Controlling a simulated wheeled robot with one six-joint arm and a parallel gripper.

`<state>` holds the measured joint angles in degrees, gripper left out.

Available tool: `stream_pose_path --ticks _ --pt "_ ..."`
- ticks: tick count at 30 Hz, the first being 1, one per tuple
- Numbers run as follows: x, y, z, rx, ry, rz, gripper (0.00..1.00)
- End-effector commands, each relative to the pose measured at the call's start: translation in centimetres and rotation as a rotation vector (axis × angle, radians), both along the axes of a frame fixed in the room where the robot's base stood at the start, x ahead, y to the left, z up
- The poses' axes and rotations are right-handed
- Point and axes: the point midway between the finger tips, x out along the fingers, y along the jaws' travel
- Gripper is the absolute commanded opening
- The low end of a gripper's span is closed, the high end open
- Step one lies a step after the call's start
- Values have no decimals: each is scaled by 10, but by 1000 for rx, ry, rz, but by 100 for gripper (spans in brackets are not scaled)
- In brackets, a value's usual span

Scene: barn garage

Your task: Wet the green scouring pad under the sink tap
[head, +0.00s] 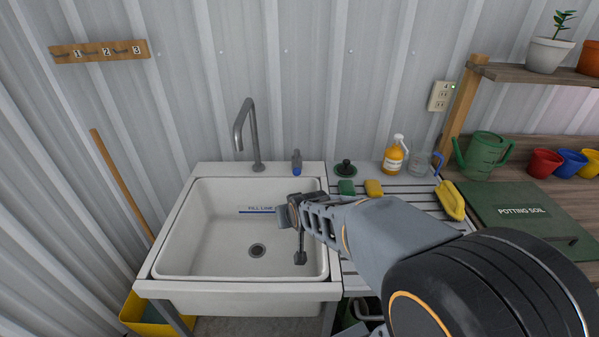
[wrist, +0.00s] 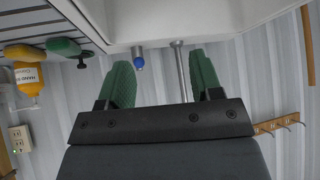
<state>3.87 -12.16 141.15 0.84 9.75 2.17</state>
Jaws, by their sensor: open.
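The green scouring pad (head: 346,187) lies on the slatted drainboard just right of the sink, beside a yellow sponge (head: 374,188). The pad also shows at the upper left of the wrist view (wrist: 63,47). The white sink (head: 216,235) has a grey gooseneck tap (head: 254,137) at its back, and a blue-tipped grey handle (head: 297,163) to the right. My gripper (head: 286,213) is over the right part of the basin, left of the pad and apart from it. In the wrist view its two green-faced fingers (wrist: 162,72) are spread with nothing between them. Its fingertips are small in the head view.
A black-knobbed green disc (head: 346,169) stands behind the pad. An orange bottle (head: 395,155), a clear glass (head: 419,163) and a yellow brush (head: 451,200) stand or lie farther right. The basin's left side is empty. My arm hides part of the drainboard.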

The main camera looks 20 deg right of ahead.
Motion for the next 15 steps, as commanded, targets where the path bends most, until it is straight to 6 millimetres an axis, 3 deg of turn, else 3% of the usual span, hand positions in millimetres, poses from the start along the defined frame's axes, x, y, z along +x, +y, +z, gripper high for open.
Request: stream_pose_path --ticks 3,6,10,15 --pt "38 -19 -16 5 -148 -53 59" --pt "62 -34 -26 9 -281 -89 59" --pt "85 -50 -38 10 -447 -125 59" --pt "97 -65 -51 14 -631 -158 59"
